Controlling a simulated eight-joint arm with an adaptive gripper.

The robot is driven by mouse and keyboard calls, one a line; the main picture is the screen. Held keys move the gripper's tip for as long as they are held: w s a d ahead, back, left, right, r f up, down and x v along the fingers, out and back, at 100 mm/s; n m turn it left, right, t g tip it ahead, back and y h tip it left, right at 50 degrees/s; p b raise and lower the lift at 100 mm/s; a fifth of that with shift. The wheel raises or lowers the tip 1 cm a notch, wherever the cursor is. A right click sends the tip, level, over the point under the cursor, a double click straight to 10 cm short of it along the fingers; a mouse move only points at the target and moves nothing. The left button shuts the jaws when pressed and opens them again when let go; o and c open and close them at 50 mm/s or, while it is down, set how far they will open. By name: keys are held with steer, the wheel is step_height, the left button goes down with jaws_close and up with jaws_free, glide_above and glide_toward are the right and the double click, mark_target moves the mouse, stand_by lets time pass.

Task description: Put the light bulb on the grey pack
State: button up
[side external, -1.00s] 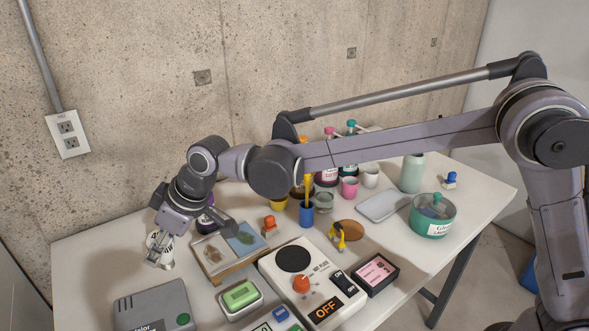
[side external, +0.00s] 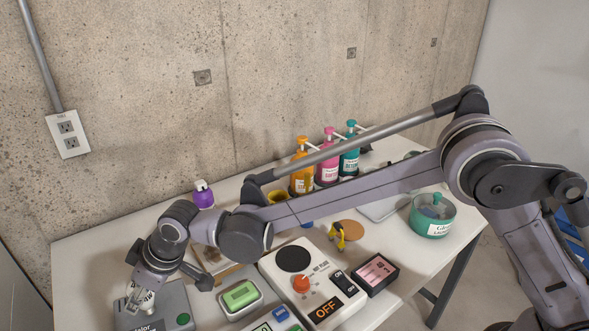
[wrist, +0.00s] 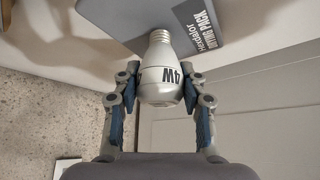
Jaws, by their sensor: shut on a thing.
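My gripper (side external: 137,301) is at the lower left in the side view, pointing down over the left part of the grey pack (side external: 174,308). It is shut on the light bulb (wrist: 162,72), which also shows as a small white shape between the fingers in the side view (side external: 147,298). In the wrist view the bulb is white with dark "4W" lettering, and its metal screw base points toward the grey pack (wrist: 210,22). The pack is a flat grey box with printed lettering and a green dot. I cannot tell whether the bulb touches the pack.
A green block in a grey tray (side external: 240,298) and a white device with an orange knob (side external: 296,272) stand right of the pack. A purple bottle (side external: 203,195) and several pump bottles are behind. The table's left edge lies close to the gripper.

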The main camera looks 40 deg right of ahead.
steer(key=shift+f, duration=0.1)
steer(key=o, duration=1.2)
steer(key=shift+c, duration=0.2)
